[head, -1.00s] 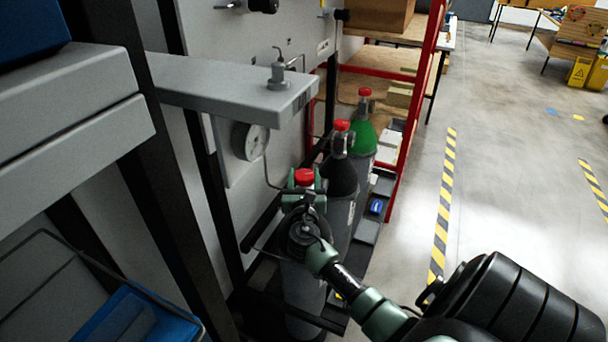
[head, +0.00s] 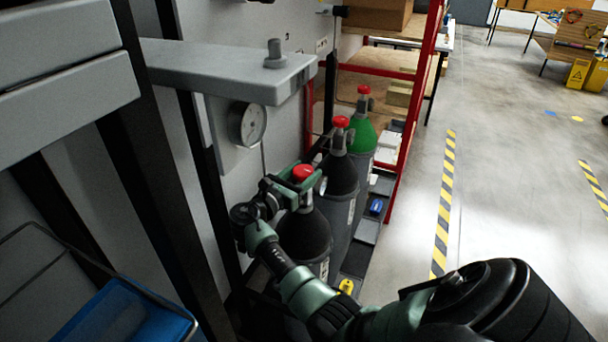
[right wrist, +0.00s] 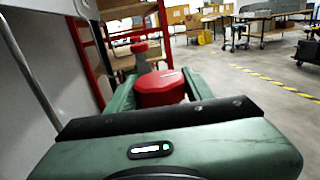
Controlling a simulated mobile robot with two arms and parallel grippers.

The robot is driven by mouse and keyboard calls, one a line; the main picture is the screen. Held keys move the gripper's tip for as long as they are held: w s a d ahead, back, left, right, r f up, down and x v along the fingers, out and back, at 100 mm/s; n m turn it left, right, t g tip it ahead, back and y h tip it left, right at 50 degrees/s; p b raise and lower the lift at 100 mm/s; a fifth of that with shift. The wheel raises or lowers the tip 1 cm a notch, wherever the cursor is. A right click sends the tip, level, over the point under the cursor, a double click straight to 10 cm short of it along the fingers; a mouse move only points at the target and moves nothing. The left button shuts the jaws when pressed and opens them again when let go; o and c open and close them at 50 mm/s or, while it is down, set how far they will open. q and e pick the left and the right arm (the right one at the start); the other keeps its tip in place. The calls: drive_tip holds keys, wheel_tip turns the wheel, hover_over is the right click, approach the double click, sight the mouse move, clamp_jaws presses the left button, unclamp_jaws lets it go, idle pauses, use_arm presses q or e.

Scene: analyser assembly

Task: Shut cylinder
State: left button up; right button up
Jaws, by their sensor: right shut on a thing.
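The nearest gas cylinder (head: 303,237) is dark, with a red valve knob (head: 303,172) on top. My right gripper (head: 298,176) is shut on that red knob, its green fingers on either side of it. In the right wrist view the red knob (right wrist: 160,88) sits between the two green fingers. The cylinder stands upright at the near end of the row, partly hidden by my right arm. My left gripper is not in view.
A dark cylinder (head: 341,180) and a green-topped cylinder (head: 362,137), both red-knobbed, stand behind it. A grey shelf (head: 225,70) and a gauge (head: 247,124) are above left. A red rack (head: 411,110) stands behind.

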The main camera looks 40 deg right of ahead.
sight(297, 179)
idle(0.4)
drive_tip(key=o, duration=1.4)
drive_tip(key=shift+c, duration=0.2)
drive_tip(key=shift+s+a+b, duration=0.2)
drive_tip(key=shift+a, duration=1.1)
drive_tip(key=shift+s+a+b, duration=0.15)
drive_tip(key=shift+s+a, duration=0.1)
drive_tip(key=shift+a, duration=1)
drive_tip(key=shift+s+a+b, duration=0.2)
drive_tip(key=shift+a, duration=1.1)
